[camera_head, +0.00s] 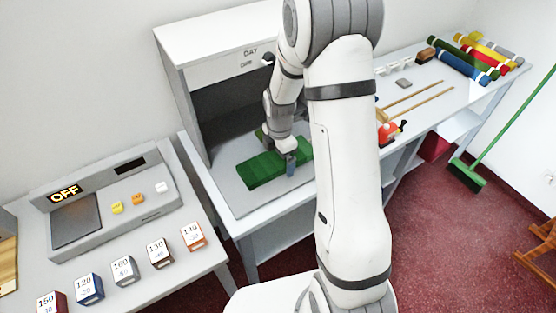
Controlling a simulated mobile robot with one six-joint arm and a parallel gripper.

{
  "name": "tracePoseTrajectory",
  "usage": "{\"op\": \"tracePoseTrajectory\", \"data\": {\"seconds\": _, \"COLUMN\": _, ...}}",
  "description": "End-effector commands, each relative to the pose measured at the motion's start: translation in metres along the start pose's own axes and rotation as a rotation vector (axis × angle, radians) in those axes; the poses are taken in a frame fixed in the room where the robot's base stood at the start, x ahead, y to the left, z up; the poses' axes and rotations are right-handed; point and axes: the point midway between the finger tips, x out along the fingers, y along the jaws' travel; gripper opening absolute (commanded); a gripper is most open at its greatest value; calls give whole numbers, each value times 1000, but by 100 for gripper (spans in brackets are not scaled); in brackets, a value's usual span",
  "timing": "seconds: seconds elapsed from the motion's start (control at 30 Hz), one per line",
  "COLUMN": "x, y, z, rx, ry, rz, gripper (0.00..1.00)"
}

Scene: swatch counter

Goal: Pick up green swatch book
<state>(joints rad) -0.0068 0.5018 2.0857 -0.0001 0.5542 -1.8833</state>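A green swatch book (262,170) with darker and lighter green parts lies on the grey surface at the front of the open booth. My gripper (289,164) points down at the book's right part and covers some of it. Its fingertips look to be at or just over the book; I cannot tell whether they touch it. The finger gap is too small and hidden to show whether the gripper is open or shut. Another small green patch (260,133) shows behind my wrist, mostly hidden.
The booth (187,95) stands behind and left of my gripper, its top overhanging. A grey device (100,205) and several numbered blocks (122,270) are on the left counter. Red item (388,131), wooden sticks (420,98) and coloured rolls (462,68) lie to the right.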

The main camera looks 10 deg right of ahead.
Motion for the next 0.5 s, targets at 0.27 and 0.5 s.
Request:
{"op": "tracePoseTrajectory", "data": {"seconds": 0.27, "x": 0, "y": 0, "z": 0, "rx": 1, "ry": 0, "rz": 0, "gripper": 75}}
{"op": "tracePoseTrajectory", "data": {"seconds": 0.5, "x": 0, "y": 0, "z": 1, "rx": 1, "ry": 0, "rz": 0, "gripper": 55}}
